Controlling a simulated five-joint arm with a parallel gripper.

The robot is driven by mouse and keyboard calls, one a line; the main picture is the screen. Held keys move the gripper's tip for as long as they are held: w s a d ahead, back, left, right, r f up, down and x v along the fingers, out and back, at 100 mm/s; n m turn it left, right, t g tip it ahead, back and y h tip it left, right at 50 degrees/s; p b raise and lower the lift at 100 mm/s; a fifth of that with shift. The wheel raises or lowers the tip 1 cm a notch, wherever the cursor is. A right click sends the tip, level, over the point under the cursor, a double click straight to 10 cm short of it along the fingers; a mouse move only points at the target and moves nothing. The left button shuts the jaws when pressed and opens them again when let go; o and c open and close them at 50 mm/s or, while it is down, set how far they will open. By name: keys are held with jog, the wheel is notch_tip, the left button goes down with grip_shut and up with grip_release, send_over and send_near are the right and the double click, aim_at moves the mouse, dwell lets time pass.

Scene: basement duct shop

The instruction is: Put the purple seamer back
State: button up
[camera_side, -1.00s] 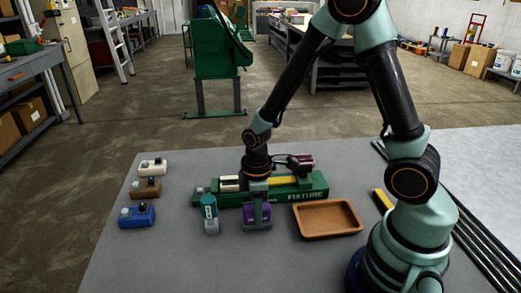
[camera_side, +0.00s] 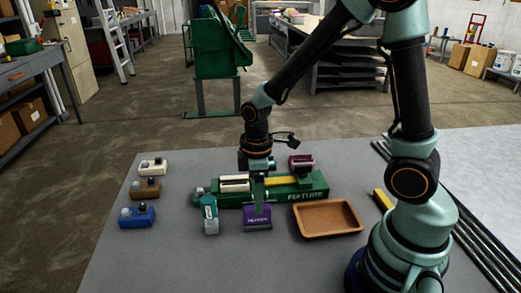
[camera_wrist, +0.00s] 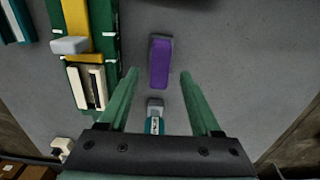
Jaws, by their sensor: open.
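The purple seamer (camera_side: 257,219) stands on the grey table in front of the green fixture (camera_side: 310,188), between a teal seamer (camera_side: 209,216) and a brown tray. In the wrist view the purple seamer (camera_wrist: 160,62) lies just beyond my fingertips, apart from both fingers. My gripper (camera_side: 258,200) is above it, pointing down, open and empty. In the wrist view my gripper (camera_wrist: 159,74) shows its two green fingers spread wide, with the teal seamer (camera_wrist: 155,122) below between them. The fingers hide part of the fixture in the side view.
The brown tray (camera_side: 327,218) is empty. White (camera_side: 153,166), brown (camera_side: 146,188) and blue (camera_side: 137,216) seamers stand at the left. A maroon seamer (camera_side: 302,162) is behind the fixture. A yellow block (camera_side: 382,200) and dark rods (camera_side: 470,230) are to the right.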

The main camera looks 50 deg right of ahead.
jog(key=s+d+r+m+t, duration=0.1)
jog(key=r+m, duration=0.3)
jog(key=r, duration=0.4)
jog(key=s+r+m+t, duration=0.3)
jog(key=r+m+t, duration=0.1)
jog(key=r, duration=0.5)
jog(key=shift+s+d+r+m+t, duration=0.2)
jog(key=shift+d+m+t, duration=0.15)
jog(key=shift+m, duration=0.15)
dwell(0.5)
